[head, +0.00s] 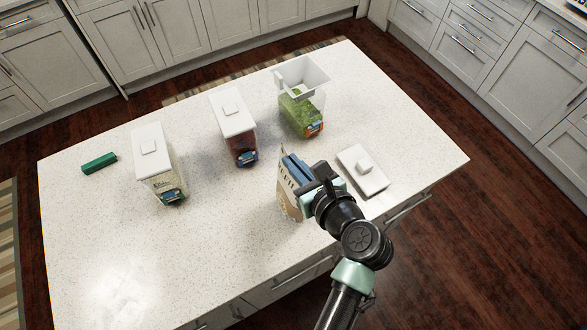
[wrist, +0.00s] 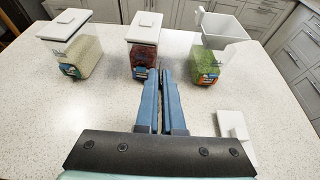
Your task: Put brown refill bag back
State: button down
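The brown refill bag (head: 289,198) has pale lettering and is near the front edge of the island in the head view, partly hidden by my arm. My gripper (head: 294,167) is at its top edge, with its blue fingers shut on it. In the wrist view the fingers (wrist: 159,92) are close together with a thin strip of the bag between them. I cannot tell whether the bag touches the counter. An open container with green contents (head: 304,108) stands behind the gripper. Its loose white lid (head: 363,170) lies flat to the right of the gripper.
Two lidded containers stand to the left, one with red contents (head: 243,148) and one with pale contents (head: 162,186). A small green box (head: 99,163) lies at the far left. The island counter (head: 130,265) is clear at the front left.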

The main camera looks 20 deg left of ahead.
aim_at(291, 188)
jog(key=shift+f, duration=1.4)
jog(key=c, duration=1)
grip_release()
jog(key=shift+f, duration=0.1)
jog(key=shift+c, duration=0.2)
